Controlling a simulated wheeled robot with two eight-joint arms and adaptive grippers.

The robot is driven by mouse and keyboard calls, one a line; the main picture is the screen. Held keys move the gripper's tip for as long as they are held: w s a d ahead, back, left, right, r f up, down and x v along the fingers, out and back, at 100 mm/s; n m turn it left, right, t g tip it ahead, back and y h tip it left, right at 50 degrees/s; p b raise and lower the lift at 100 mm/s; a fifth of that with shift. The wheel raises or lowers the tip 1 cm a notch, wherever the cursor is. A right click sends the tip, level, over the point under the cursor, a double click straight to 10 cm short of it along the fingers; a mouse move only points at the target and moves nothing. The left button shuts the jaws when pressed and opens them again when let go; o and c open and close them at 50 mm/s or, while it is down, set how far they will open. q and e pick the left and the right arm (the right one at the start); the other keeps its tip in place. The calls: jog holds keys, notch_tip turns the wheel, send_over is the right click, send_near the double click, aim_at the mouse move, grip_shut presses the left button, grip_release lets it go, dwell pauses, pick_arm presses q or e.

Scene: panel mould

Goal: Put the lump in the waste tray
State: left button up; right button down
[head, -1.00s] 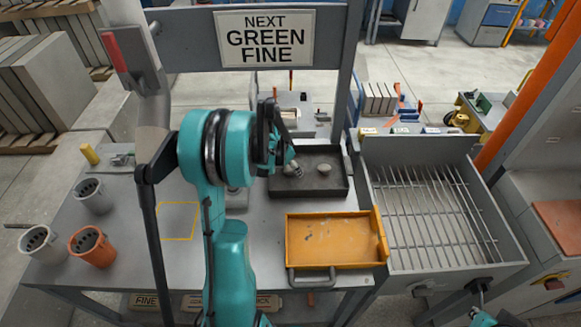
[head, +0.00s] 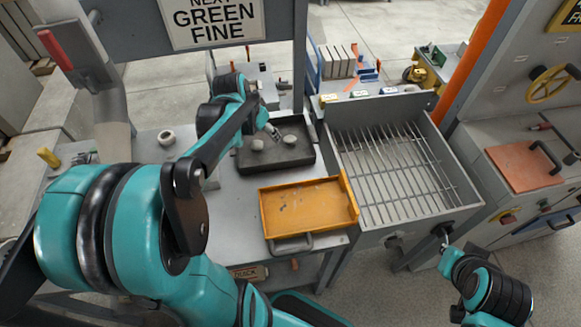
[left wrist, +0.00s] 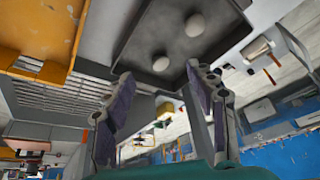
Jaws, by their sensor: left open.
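Two pale grey lumps lie in the dark shallow tray (head: 303,160) on the bench. The left lump (head: 257,144) and the right lump (head: 290,139) sit apart on its floor. Both lumps also show in the left wrist view, one lump (left wrist: 194,25) near the top and the other lump (left wrist: 160,63) nearer the fingers. My left gripper (head: 273,132) is open over the dark tray, between the lumps in the head view, with nothing between its fingers (left wrist: 160,82). My right gripper (head: 443,236) is small at the lower right, by the grated box; its jaws are unclear.
An orange tray (head: 348,205) with a handle lies on the bench in front of the dark tray. A grey box with a metal grate (head: 395,175) stands to the right. A white ring-shaped piece (head: 166,137) is on the bench at the left. A sign frame rises behind.

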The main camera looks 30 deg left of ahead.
pick_arm(q)
jog(key=s+d+r+t, duration=0.1)
jog(key=s+d, duration=0.5)
jog(key=d, duration=0.3)
jog(key=s+d+r+t, duration=0.1)
jog(key=s+d, duration=0.5)
jog(key=d, duration=0.4)
jog(key=shift+r+n, duration=0.2)
jog(key=shift+n, duration=0.1)
jog(key=shift+f+b, duration=2.75)
jog(key=shift+b, duration=0.05)
